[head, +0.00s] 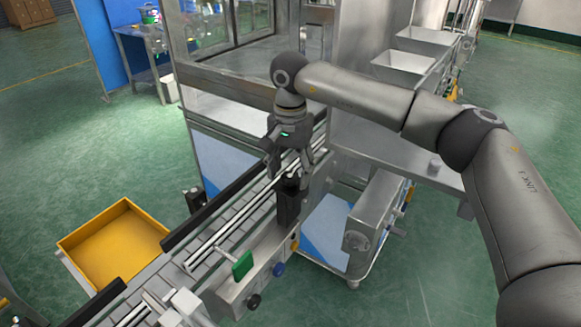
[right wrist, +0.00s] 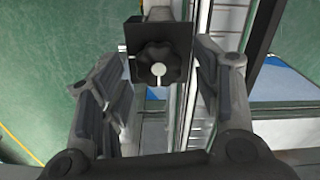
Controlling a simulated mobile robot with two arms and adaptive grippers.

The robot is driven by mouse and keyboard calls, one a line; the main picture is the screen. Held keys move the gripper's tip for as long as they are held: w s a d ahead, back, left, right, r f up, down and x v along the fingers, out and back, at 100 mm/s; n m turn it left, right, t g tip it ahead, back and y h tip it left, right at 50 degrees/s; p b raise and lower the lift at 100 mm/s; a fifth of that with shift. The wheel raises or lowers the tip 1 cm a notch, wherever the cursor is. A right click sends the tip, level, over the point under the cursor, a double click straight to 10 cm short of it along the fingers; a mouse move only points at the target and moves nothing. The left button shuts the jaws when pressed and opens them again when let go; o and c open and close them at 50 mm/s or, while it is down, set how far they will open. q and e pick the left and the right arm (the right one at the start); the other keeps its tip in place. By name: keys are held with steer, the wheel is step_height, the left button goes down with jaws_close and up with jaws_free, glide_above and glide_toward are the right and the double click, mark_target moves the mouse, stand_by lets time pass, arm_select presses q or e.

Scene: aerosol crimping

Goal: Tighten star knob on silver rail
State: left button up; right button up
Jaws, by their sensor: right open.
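The black star knob (right wrist: 158,65) with a pale centre shows between the fingers of my right gripper in the right wrist view. It sits on a black bracket (head: 288,207), which stands beside the conveyor in the head view. The silver rail (head: 232,222) runs lengthwise along the conveyor. My right gripper (head: 288,168) points down over the knob, fingers open. In the wrist view, gaps show between the knob and the fingers on both sides, so they look apart from it. The knob is mostly hidden by the gripper in the head view. My left gripper is not in view.
A yellow tray (head: 118,247) stands left of the conveyor. A glass-walled machine cabinet (head: 225,95) rises behind. Green floor is open at the right.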

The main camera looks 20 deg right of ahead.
steer(key=c, duration=1)
steer(key=m+b, duration=0.1)
steer(key=m, duration=0.2)
steer(key=shift+m+b, duration=0.35)
steer(key=shift+m, duration=0.05)
steer(key=m+b, duration=0.1)
steer(key=m, duration=0.3)
steer(key=shift+s+m, duration=0.1)
steer(key=shift+m, duration=0.2)
steer(key=m+b, duration=0.1)
steer(key=m, duration=0.3)
steer(key=shift+m, duration=0.3)
steer(key=m+b, duration=0.1)
steer(key=m, duration=0.3)
steer(key=shift+s+m, duration=0.15)
steer(key=shift+m, duration=0.25)
